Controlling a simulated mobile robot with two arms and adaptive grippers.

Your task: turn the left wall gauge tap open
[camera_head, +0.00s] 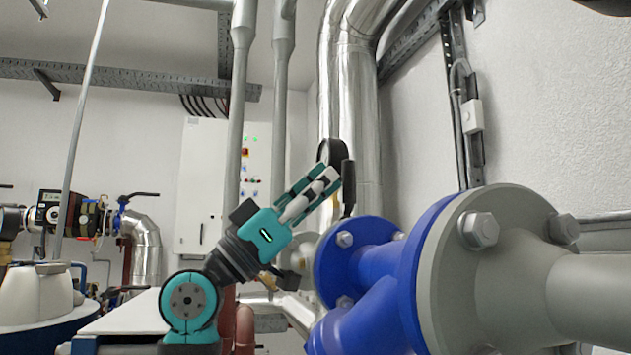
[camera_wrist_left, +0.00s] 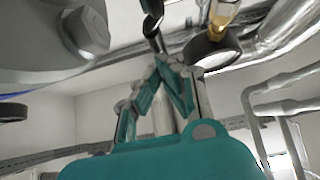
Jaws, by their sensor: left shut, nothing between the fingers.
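My left gripper (camera_head: 334,182) reaches up and right in the head view, its teal and grey fingers closed and empty. Its tips are beside a dark round gauge (camera_head: 331,152), seen nearly edge-on in front of the silver pipe. In the left wrist view the gauge (camera_wrist_left: 213,50) hangs by a brass fitting (camera_wrist_left: 222,17), right of the fingertips (camera_wrist_left: 168,64). A black lever-like part (camera_wrist_left: 152,22), perhaps the tap handle, comes down close to the fingertips; I cannot tell whether they touch. The tap body is not clear. My right gripper is not in view.
A large blue flanged pipe (camera_head: 378,262) with a grey bolted flange (camera_head: 455,285) fills the right, close to my arm. Grey vertical pipes (camera_head: 237,110) and a white control cabinet (camera_head: 200,185) stand behind. A silver insulated pipe (camera_head: 350,90) rises behind the gauge.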

